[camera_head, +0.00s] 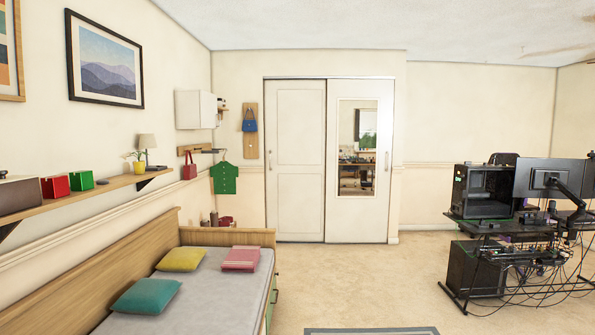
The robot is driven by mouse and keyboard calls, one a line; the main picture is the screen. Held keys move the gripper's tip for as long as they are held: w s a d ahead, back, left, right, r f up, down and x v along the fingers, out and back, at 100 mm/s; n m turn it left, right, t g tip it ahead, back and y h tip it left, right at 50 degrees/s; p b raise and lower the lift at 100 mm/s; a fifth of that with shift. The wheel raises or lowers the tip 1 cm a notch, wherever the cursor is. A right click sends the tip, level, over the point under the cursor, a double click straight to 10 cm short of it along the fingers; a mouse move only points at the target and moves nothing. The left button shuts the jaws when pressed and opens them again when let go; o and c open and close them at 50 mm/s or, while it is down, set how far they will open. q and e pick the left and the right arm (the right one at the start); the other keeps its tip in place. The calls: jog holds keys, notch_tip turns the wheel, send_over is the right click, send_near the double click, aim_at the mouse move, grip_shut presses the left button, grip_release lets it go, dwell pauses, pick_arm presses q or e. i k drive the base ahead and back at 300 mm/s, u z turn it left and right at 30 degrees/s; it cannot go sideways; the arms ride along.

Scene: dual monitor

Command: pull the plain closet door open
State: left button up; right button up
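The plain closet door (295,160) is the white left panel of a two-panel closet on the far wall. Neither of my grippers shows in this view, and the closet is across the room.
A bed (205,283) with cushions runs along the left wall, below a shelf (95,194). A desk (500,228) with monitors, a computer case and hanging cables stands at right. Open carpet (375,283) lies between them, with a grey mat (372,331) at the bottom.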

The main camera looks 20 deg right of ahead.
aim_at(295, 110)
jog(key=z, duration=1.25)
jog(key=i, duration=3.8)
jog(key=u, duration=0.65)
jog(key=i, duration=5.7)
jog(key=u, duration=0.05)
